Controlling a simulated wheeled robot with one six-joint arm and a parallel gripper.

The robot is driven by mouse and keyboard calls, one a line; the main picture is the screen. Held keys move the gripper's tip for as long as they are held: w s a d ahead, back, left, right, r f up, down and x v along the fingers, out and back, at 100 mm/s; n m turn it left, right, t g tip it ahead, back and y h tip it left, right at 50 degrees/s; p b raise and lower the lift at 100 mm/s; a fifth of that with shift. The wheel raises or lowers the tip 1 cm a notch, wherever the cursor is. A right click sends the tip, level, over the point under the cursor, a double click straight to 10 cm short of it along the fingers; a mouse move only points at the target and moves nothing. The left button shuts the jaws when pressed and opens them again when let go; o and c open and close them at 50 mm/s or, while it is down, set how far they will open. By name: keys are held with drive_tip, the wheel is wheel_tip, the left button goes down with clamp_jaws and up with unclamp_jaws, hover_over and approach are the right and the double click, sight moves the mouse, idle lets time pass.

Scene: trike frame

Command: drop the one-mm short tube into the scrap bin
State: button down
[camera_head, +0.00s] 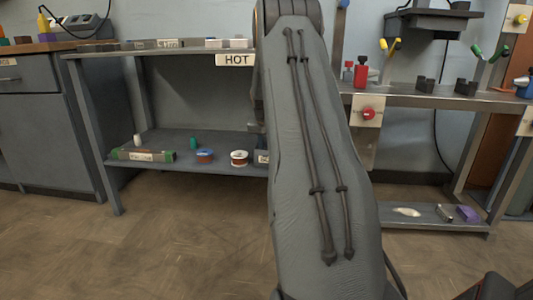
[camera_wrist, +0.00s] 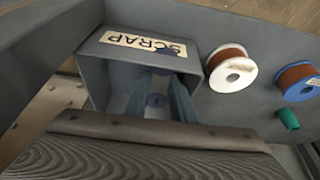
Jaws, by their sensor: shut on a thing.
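The scrap bin (camera_wrist: 97,78) is a grey open box with a SCRAP label, upside down in the wrist view. My gripper (camera_wrist: 160,88) shows over the bin's open mouth, its two blue-grey fingers close together. It is shut on the short tube (camera_wrist: 157,100), of which only a small dark round part shows between the fingers. The one-mm marking cannot be read. Another dark piece (camera_wrist: 165,54) shows near the label; I cannot tell what it is.
In the wrist view a white-rimmed spool (camera_wrist: 232,75), a blue-rimmed spool (camera_wrist: 298,82) and a green piece (camera_wrist: 288,119) stand beside the bin. A wooden-looking slab (camera_wrist: 130,162) fills the near edge.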

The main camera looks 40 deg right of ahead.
drive_tip(key=shift+r, duration=0.1)
drive_tip(key=shift+f+p, duration=0.3)
drive_tip(key=shift+f, duration=0.3)
drive_tip(key=c, duration=1.8)
unclamp_jaws()
drive_tip(key=shift+o, duration=0.2)
drive_tip(key=shift+r, duration=0.4)
drive_tip(key=p+v, duration=0.6)
drive_tip(key=v, duration=0.6)
drive_tip(key=shift+r+p, duration=0.2)
drive_tip(key=shift+p, duration=0.2)
drive_tip(key=shift+a, duration=0.1)
